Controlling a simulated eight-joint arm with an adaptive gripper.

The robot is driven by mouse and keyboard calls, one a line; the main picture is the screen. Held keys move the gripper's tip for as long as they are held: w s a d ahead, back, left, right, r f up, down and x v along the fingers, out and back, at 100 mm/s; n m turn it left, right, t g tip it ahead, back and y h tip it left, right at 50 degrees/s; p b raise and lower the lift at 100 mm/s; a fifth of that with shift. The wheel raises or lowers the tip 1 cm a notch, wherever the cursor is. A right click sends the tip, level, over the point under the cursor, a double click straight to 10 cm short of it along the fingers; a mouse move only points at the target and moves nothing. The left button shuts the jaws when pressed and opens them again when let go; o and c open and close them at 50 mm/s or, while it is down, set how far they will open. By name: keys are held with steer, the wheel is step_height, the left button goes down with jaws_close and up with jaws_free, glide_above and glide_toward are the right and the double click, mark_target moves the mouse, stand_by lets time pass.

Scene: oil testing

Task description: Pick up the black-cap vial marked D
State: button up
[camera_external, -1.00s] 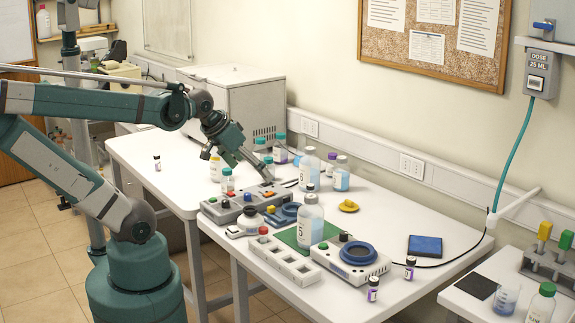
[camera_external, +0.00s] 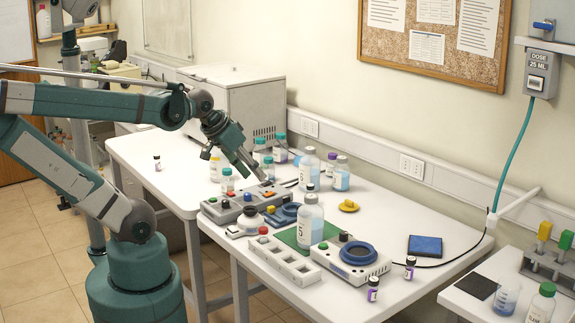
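Small dark vials with black caps and purple label bands stand in several places. One vial (camera_external: 372,289) is at the table's front right edge, another (camera_external: 409,268) is behind it to the right, and a third (camera_external: 157,163) stands alone at the far left. A dark cap (camera_external: 310,187) shows just behind the large bottle; its body is hidden. The letters on the vials are too small to read, so I cannot tell which is D. My gripper (camera_external: 256,174) points down and right, above the back of the grey button box, away from these vials. Its finger opening is unclear.
The grey button box (camera_external: 230,210), a large clear bottle (camera_external: 310,222), a blue-ringed device (camera_external: 352,261) and a white slotted rack (camera_external: 282,261) crowd the middle. Capped bottles (camera_external: 341,175) stand behind.

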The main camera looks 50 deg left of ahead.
steer(key=m+g+h+b, duration=0.2)
steer(key=m+g+h, duration=0.35)
steer(key=m, duration=0.85)
glide_above(410, 269)
steer(key=a, duration=0.5)
step_height(410, 269, down, 15)
steer(key=shift+s+f+t+h, duration=0.1)
steer(key=shift+s+t+h, duration=0.15)
steer(key=shift+t+h, duration=0.1)
steer(key=shift+f, duration=0.1)
steer(key=shift+b+x, duration=0.3)
steer(key=shift+x, duration=0.95)
